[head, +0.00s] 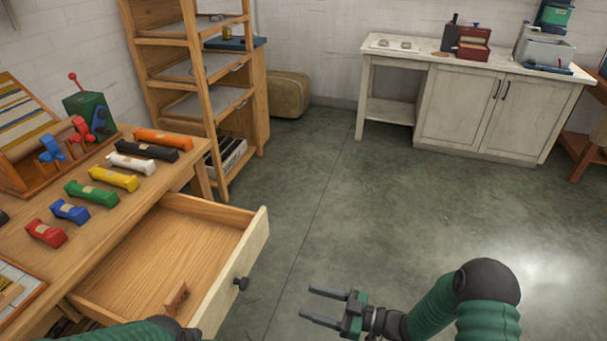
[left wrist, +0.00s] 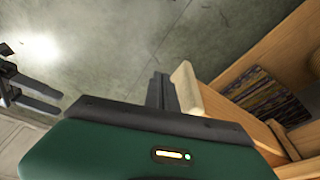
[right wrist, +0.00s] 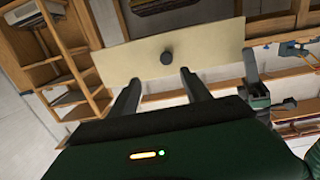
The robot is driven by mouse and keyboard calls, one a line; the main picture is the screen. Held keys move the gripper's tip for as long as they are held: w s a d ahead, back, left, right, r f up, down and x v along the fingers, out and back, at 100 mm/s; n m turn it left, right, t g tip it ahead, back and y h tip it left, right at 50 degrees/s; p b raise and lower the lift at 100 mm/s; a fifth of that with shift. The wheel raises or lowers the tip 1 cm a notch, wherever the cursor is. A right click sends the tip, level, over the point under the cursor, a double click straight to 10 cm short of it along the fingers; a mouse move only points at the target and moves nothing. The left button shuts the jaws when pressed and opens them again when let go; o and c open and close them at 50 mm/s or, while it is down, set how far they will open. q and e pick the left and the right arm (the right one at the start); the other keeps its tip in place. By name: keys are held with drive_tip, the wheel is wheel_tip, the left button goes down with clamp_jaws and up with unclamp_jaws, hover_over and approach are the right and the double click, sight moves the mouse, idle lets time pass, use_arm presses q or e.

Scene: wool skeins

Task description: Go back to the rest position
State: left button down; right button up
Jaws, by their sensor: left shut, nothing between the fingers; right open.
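My right gripper (head: 308,305) is open and empty over the floor, to the right of the open drawer (head: 238,275). In the right wrist view its two fingers (right wrist: 160,88) stand apart, with the drawer's pale front and dark knob (right wrist: 167,57) beyond them. In the left wrist view my left gripper (left wrist: 160,85) is shut and empty, close beside the drawer front (left wrist: 187,90). I cannot tell whether they touch.
The workbench (head: 130,205) at left holds a row of several wool skeins, including a red one (head: 46,233) and an orange one (head: 163,139). A shelf rack (head: 205,100) stands behind. The floor (head: 390,215) at middle and right is clear.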

drive_tip(key=w+d+m+t+h, duration=0.2)
drive_tip(key=w+d+m+h, duration=0.15)
drive_tip(key=w+h, duration=0.25)
drive_tip(key=s+d+r+m+h, duration=0.2)
drive_tip(key=d+m+h, duration=0.2)
drive_tip(key=d+h, duration=0.45)
drive_tip(key=s+d+r+m+g+h, duration=0.1)
drive_tip(key=s+d+m+g, duration=0.15)
drive_tip(key=s, duration=0.65)
drive_tip(key=s+d+r+m+g+h, duration=0.1)
drive_tip(key=s+r+m+g, duration=0.15)
drive_tip(key=s, duration=0.55)
wheel_tip(320, 180, up, 18)
drive_tip(key=s+m+g+p, duration=0.1)
drive_tip(key=s+p, duration=0.1)
drive_tip(key=p, duration=1.7)
drive_tip(key=shift+s+a+r, duration=0.15)
drive_tip(key=shift+s+a, duration=0.05)
drive_tip(key=shift+a, duration=0.05)
